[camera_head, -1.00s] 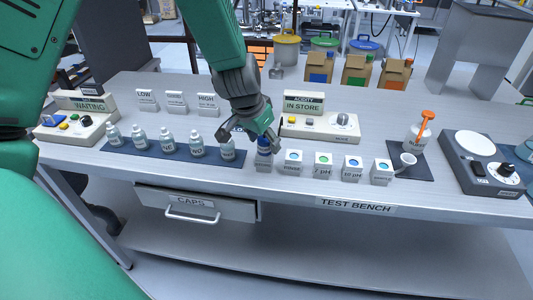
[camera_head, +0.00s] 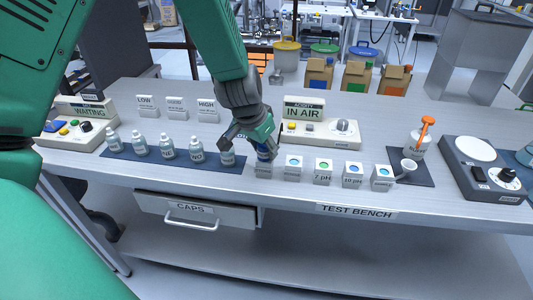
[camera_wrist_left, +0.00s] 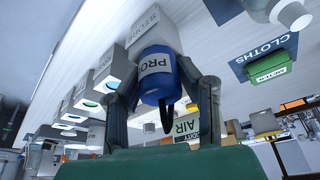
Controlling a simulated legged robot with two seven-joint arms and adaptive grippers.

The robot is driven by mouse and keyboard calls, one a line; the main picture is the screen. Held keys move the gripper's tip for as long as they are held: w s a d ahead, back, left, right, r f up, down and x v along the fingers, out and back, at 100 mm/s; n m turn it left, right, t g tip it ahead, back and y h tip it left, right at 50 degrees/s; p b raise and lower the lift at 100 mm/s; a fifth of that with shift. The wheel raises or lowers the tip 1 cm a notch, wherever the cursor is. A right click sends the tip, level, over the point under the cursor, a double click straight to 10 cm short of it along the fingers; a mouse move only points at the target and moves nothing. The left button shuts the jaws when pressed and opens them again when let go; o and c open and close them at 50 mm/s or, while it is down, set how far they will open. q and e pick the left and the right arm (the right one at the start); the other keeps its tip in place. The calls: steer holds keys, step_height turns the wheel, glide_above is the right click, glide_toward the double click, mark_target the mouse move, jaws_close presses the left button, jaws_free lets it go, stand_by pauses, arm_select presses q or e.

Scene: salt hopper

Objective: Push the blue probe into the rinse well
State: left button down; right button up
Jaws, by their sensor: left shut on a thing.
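My left gripper (camera_head: 258,142) is shut on the blue probe (camera_head: 264,153). The wrist view shows the probe (camera_wrist_left: 160,82), with its white PRO label, between the two fingers (camera_wrist_left: 163,98). The probe is over the white store well (camera_head: 263,171), the leftmost in the row of small white blocks; its lower end is hard to see. The block just right of it, apparently the rinse well (camera_head: 292,170), has a blue-ringed opening. The acidity meter (camera_head: 320,131) behind reads IN AIR. My right gripper is not in view.
More white wells, including the 7 pH (camera_head: 323,173) and 10 pH (camera_head: 353,175) blocks, continue rightward. Several small bottles (camera_head: 167,149) stand on a dark mat left of the gripper.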

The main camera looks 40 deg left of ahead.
arm_select(q)
steer(key=shift+r, duration=0.15)
steer(key=shift+r+p, duration=3.9)
